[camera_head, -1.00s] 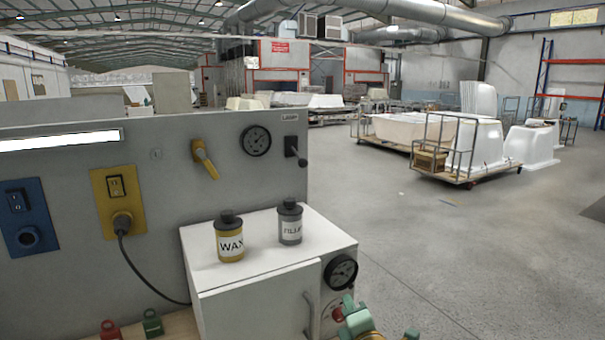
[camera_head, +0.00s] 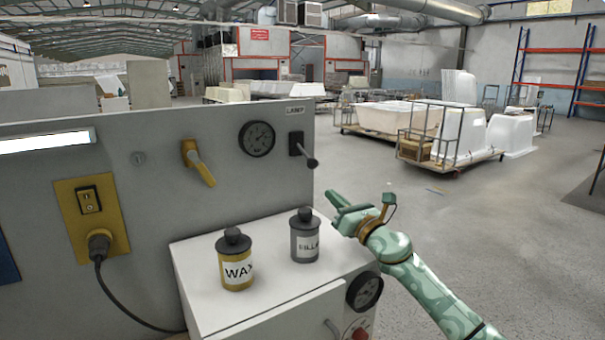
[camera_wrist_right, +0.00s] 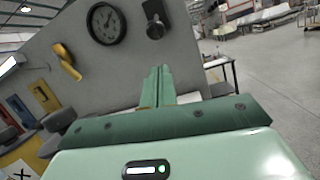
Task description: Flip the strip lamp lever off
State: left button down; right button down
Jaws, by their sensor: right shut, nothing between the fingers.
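The lamp lever (camera_head: 308,157) is a dark handle with a round knob on a black plate, near the right edge of the grey panel (camera_head: 225,175), under a small label. It sticks out toward me and slightly down. In the right wrist view the lever (camera_wrist_right: 155,24) shows end-on, above the fingers. The strip lamp (camera_head: 45,141) at the panel's left glows white. My right gripper (camera_head: 333,201) is green and shut, with nothing in it. It is apart from the lever, below and to its right; the fingers also show in the right wrist view (camera_wrist_right: 158,72). My left gripper is not in view.
A white cabinet (camera_head: 215,300) stands below the panel, carrying a wax bottle (camera_head: 237,268) and a filler bottle (camera_head: 304,243) near my right arm. A gauge (camera_head: 257,138) and yellow valve handle (camera_head: 199,163) are left of the lever. Open floor lies to the right.

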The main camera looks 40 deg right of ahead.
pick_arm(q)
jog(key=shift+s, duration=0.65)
pick_arm(e)
jog(key=x, duration=0.9)
jog(key=shift+w+r, duration=0.25)
jog(key=shift+w, duration=0.05)
